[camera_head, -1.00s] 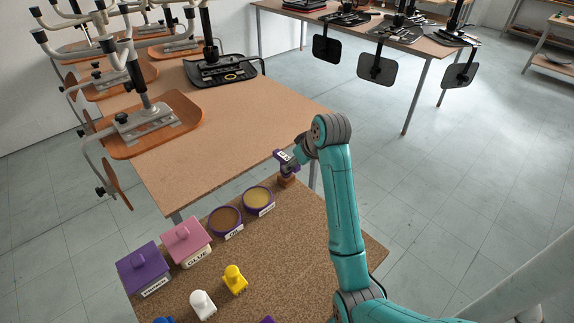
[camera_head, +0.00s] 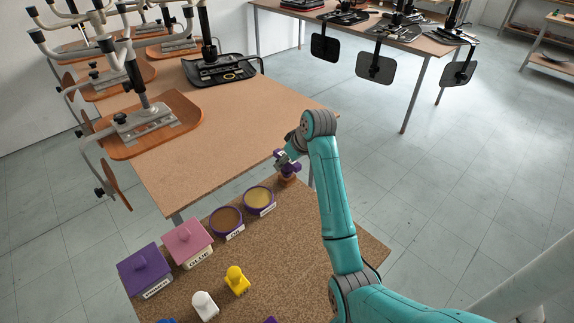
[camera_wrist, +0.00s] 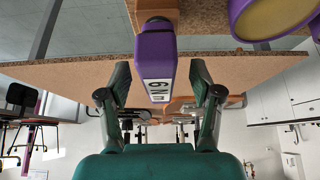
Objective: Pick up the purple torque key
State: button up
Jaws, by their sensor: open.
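The purple torque key (camera_head: 293,168) stands on a small wooden block (camera_head: 288,182) at the far corner of the speckled board. In the wrist view the key (camera_wrist: 155,50) has a white label reading about 6 N and a dark end at the block (camera_wrist: 157,12). My gripper (camera_wrist: 159,82) is open, with one finger on each side of the key's labelled end. Gaps show between the fingers and the key. In the head view my gripper (camera_head: 284,160) is small and partly covers the key.
Two round purple-rimmed tubs, one brown (camera_head: 226,221) and one yellow (camera_head: 259,199), stand left of the block. Lidded purple (camera_head: 145,270) and pink (camera_head: 187,243) boxes, and yellow (camera_head: 237,280) and white (camera_head: 204,305) pieces, sit further left.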

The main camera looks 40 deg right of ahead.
jog(key=shift+x, duration=1.55)
jog(key=shift+d, duration=0.1)
grip_shut()
jog(key=shift+r, duration=0.1)
